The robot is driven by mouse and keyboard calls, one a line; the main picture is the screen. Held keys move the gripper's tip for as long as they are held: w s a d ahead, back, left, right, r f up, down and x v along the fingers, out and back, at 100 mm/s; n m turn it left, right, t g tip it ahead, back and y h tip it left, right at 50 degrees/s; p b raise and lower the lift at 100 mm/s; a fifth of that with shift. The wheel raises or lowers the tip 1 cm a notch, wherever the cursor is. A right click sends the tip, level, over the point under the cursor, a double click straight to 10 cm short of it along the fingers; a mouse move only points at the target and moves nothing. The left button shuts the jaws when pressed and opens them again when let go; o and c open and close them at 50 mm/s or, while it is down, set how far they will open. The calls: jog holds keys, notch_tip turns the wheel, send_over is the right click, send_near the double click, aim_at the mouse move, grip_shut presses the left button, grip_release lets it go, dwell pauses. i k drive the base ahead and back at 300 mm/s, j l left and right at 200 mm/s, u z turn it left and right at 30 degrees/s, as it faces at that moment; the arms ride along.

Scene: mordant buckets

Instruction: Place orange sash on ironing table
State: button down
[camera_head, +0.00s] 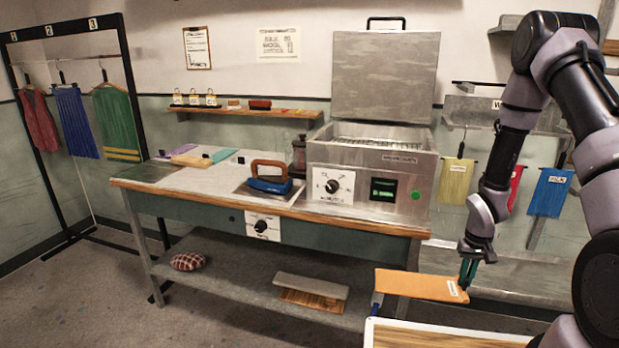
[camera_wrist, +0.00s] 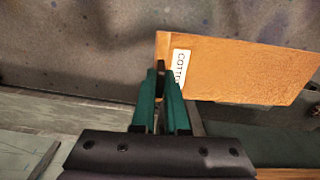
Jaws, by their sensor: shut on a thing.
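The orange sash (camera_head: 420,284) is a flat orange strip with a small white label at its right end. It is held in the air in front of the bench's right end. My gripper (camera_head: 468,270) is shut on that labelled end. In the wrist view the green fingers (camera_wrist: 161,76) pinch the edge of the sash (camera_wrist: 245,65), beside the label, which reads COTTON. The ironing table (camera_head: 160,186), with a wooden front edge and green apron, stands to the left of my gripper. A blue iron (camera_head: 270,184) rests on it.
A metal steamer box (camera_head: 368,178) with its lid raised fills the table's right end. Flat coloured pieces (camera_head: 190,160) lie at its left. Yellow (camera_head: 455,182) and blue (camera_head: 550,192) cloths hang at right. A rack (camera_head: 68,22) with hanging garments stands left. A white-edged surface (camera_head: 372,340) is nearest.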

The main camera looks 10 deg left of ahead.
aim_at(203, 179)
jog(key=i+j, duration=0.1)
jog(key=j, duration=0.25)
jog(key=i+j, duration=0.1)
jog(key=j, duration=0.25)
jog(key=i+j, duration=0.1)
jog(key=j, duration=0.25)
jog(key=j+z, duration=0.1)
jog(key=j, duration=1.7)
